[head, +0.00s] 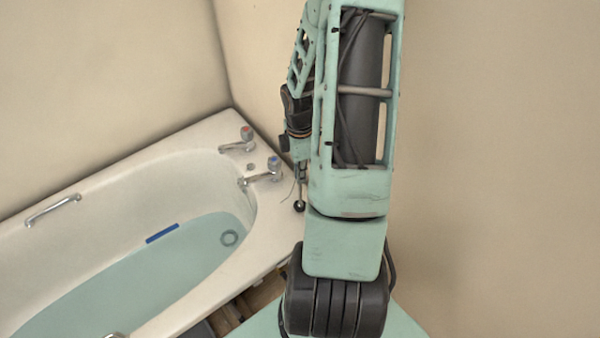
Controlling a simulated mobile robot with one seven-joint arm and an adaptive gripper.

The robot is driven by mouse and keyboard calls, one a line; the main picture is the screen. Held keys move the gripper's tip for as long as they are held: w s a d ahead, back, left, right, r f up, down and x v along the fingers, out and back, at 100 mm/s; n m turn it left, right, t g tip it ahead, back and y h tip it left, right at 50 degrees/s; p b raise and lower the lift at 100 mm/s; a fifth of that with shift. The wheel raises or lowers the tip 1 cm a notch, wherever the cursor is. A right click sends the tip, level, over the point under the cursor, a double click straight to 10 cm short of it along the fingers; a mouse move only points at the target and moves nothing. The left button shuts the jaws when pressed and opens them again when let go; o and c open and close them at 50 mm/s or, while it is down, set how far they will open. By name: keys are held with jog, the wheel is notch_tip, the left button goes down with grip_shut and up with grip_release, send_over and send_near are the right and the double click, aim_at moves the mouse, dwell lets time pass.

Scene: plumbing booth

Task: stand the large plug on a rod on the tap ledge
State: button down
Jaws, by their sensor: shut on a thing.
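The large plug (299,206) is a small dark round shape at the lower end of a thin upright rod. My gripper (299,172) is shut on the rod from above, with the plug hanging at the right end of the bath. My arm hides part of the gripper and the space to its right. The tap ledge (222,130) is the pale end rim of the bath, left of and behind the plug. I cannot tell whether the plug touches the rim.
A red-marked tap (240,141) and a blue-marked tap (263,172) stand on the ledge. The bath holds water, with a blue bar (162,233) and a round drain ring (229,238). A metal grab handle (53,209) sits on the far rim. Walls close in behind.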

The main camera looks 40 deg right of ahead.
jog(key=shift+f, duration=0.2)
dwell(0.5)
jog(key=c, duration=2)
grip_release()
notch_tip(320, 180, up, 12)
jog(key=shift+r, duration=0.1)
